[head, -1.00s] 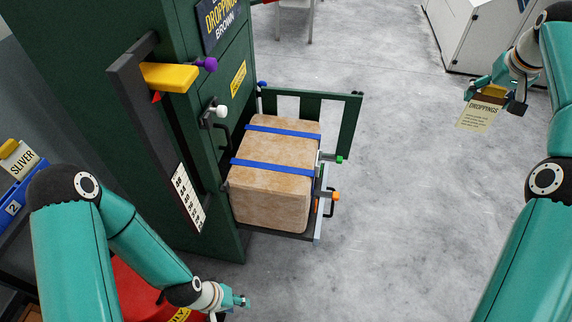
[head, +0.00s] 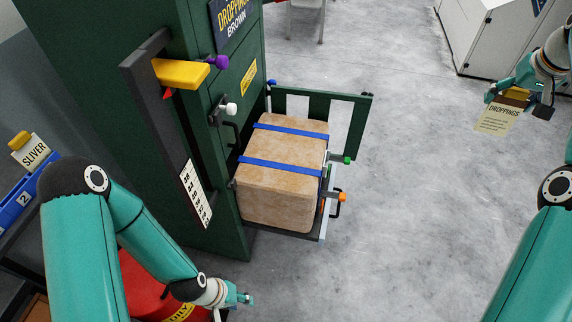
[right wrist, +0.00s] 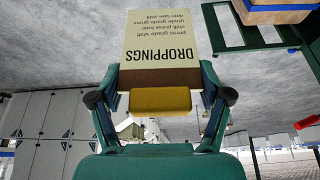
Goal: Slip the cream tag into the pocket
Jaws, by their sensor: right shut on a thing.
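The cream tag (head: 497,119), printed DROPPINGS with smaller lines below, hangs from my right gripper (head: 518,102) over open floor at the right of the head view. In the right wrist view the tag (right wrist: 160,45) shows upside down, with a brown band and a yellow block at its held edge. My right gripper (right wrist: 160,98) is shut on that end. My left gripper (head: 243,299) is low, below the bale; its fingers are too small to tell open or shut. I cannot make out the pocket.
A blue-strapped bale (head: 282,190) sits in the dark green press (head: 185,225), whose green gate (head: 354,125) stands open. The press has a yellow lever (head: 180,73). A SLIVER card (head: 33,150) stands by a blue bin (head: 14,207) at left. Floor lies clear between bale and tag.

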